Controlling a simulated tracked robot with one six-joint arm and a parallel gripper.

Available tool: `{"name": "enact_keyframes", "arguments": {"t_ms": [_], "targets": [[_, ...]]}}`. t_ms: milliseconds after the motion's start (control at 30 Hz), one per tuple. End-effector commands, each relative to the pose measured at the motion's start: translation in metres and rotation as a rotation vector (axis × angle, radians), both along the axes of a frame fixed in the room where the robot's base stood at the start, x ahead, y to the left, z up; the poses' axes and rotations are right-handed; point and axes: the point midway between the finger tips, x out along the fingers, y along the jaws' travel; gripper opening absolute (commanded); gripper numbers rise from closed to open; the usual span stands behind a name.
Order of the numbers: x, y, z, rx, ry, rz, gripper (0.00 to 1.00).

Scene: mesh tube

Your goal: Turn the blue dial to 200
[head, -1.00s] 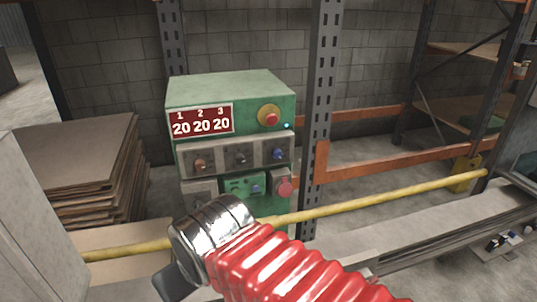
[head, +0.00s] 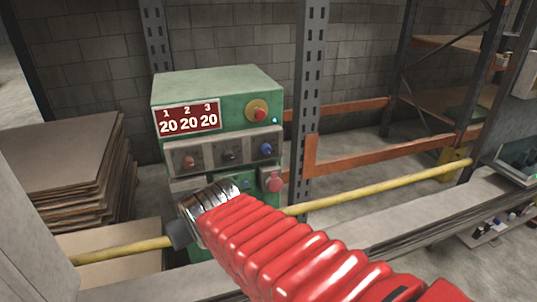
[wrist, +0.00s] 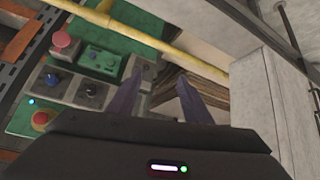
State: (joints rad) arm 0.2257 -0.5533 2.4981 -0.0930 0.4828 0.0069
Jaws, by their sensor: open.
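The blue dial (head: 266,149) is the right one in a row of three on the green control box (head: 225,82). It also shows in the wrist view (wrist: 52,79), well left of my fingers. A black dial (head: 230,155) and an orange-brown dial (head: 189,161) are beside it. The display (head: 188,118) reads 20 under 1, 2 and 3. My gripper (wrist: 160,75) is open and empty, in front of the box and apart from the blue dial. In the head view my arm hides part of the lower panels.
A red-and-yellow button (head: 258,111) is above the dials, and a red knob (head: 272,180) is below. A yellow rail (head: 380,191) crosses in front of the box. A grey rack post (head: 308,100) stands right of it. Stacked boards (head: 65,165) lie left.

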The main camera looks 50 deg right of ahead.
Motion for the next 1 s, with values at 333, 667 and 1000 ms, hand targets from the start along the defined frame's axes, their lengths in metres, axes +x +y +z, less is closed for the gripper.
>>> {"name": "enact_keyframes", "arguments": {"t_ms": [333,667,1000], "targets": [[0.056,-0.118,-0.011,-0.121,-0.216,-0.146,0.45],[0.070,-0.210,-0.023,-0.194,-0.423,-0.200,0.45],[0.046,-0.284,-0.039,-0.223,-0.651,-0.234,0.45]]}}
